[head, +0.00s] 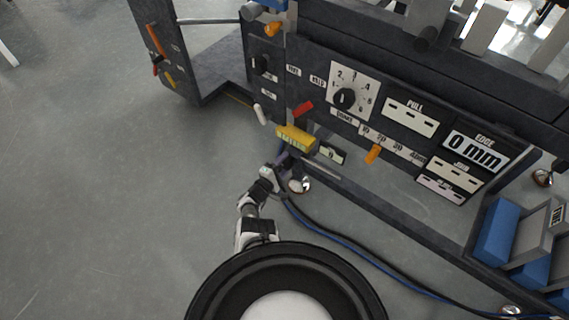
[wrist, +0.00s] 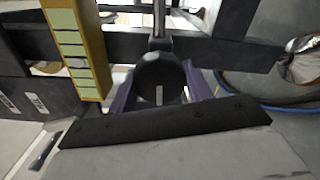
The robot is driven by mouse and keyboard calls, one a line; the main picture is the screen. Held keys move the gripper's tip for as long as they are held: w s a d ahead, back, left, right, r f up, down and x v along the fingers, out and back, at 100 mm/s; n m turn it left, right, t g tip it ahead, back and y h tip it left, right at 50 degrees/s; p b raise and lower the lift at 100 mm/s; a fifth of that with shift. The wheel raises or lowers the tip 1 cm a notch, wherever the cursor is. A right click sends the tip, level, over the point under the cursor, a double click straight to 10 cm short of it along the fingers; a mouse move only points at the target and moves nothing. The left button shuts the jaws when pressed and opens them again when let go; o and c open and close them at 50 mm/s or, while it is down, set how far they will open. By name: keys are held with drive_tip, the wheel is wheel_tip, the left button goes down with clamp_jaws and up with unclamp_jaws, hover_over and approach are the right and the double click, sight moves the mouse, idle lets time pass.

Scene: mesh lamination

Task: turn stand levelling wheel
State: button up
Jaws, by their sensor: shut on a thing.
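The stand levelling wheel (wrist: 158,78) is a dark round knob on a metal rod, in the middle of the wrist view. A pale mark shows on its face. My gripper (wrist: 160,88) has its purple fingers on either side of the wheel and is shut on it. In the head view my gripper (head: 284,167) reaches low against the front of the dark machine stand (head: 375,200). The wheel cannot be made out there, behind the gripper.
A yellow block (head: 295,138) with a marked strip sits just above my gripper; it also shows in the wrist view (wrist: 96,60). A shiny foot (head: 301,186) and blue-black cables (head: 345,255) lie close by. An orange lever (head: 373,154) juts out rightward. Open floor (head: 120,200) is left.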

drive_tip(key=shift+n, duration=0.6)
drive_tip(key=o, duration=1)
drive_tip(key=shift+c, duration=0.2)
drive_tip(key=shift+s, duration=0.1)
drive_tip(key=p+v, duration=0.4)
drive_tip(key=v, duration=0.9)
drive_tip(key=shift+s+a, duration=0.25)
drive_tip(key=shift+s, duration=0.05)
